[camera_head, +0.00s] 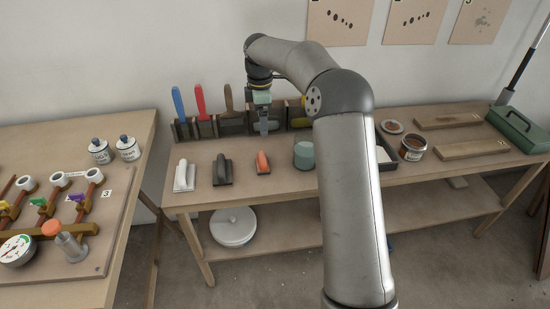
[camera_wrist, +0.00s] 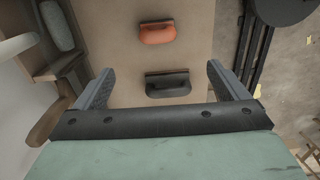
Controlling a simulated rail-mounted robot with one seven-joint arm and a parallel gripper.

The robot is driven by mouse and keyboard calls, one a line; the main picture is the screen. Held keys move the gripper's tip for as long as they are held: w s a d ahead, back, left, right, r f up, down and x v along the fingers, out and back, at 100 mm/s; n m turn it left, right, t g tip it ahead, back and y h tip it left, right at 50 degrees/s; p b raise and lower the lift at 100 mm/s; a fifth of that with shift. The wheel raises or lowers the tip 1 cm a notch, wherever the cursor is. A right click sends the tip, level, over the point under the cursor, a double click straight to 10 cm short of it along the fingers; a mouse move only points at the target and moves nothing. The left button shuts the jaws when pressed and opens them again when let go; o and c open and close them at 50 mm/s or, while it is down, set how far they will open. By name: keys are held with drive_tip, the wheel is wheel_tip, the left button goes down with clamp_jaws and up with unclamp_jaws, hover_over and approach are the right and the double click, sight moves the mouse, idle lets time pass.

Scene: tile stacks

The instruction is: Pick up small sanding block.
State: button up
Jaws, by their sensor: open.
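The smallest block on the bench has an orange handle on a dark base (camera_head: 262,162); I take it to be the small sanding block. It also shows at the top middle of the wrist view (camera_wrist: 157,32). A larger block with a dark handle (camera_head: 222,169) sits left of it and appears between my fingertips in the wrist view (camera_wrist: 168,84). A white-handled block (camera_head: 184,176) stands further left. My gripper (camera_wrist: 160,72) is open and empty, pointing down above the bench; in the head view it is near the rack (camera_head: 266,130).
The wooden bench (camera_head: 290,187) has a rack of brushes and tools (camera_head: 205,127) along its back. A grey-green cylinder (camera_head: 304,154) stands right of the orange block. An open tin (camera_head: 412,148) is further right. Bare bench surrounds the blocks.

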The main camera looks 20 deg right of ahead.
sight(262, 154)
drive_tip(key=f, duration=1.7)
drive_tip(key=shift+w+a+f, duration=0.15)
drive_tip(key=shift+w+f, duration=0.1)
drive_tip(key=c, duration=1.2)
drive_tip(key=shift+r, duration=0.2)
drive_tip(key=shift+r, duration=0.65)
drive_tip(key=s+a+r, duration=0.2)
drive_tip(key=s+r, duration=0.1)
drive_tip(key=s, duration=0.1)
drive_tip(key=s+a+r+b, duration=0.1)
drive_tip(key=s+a+r, duration=0.1)
drive_tip(key=s+r, duration=0.2)
drive_tip(key=s+a+r, duration=0.2)
drive_tip(key=s+r, duration=0.2)
drive_tip(key=shift+s+r, duration=0.2)
drive_tip(key=shift+s, duration=0.2)
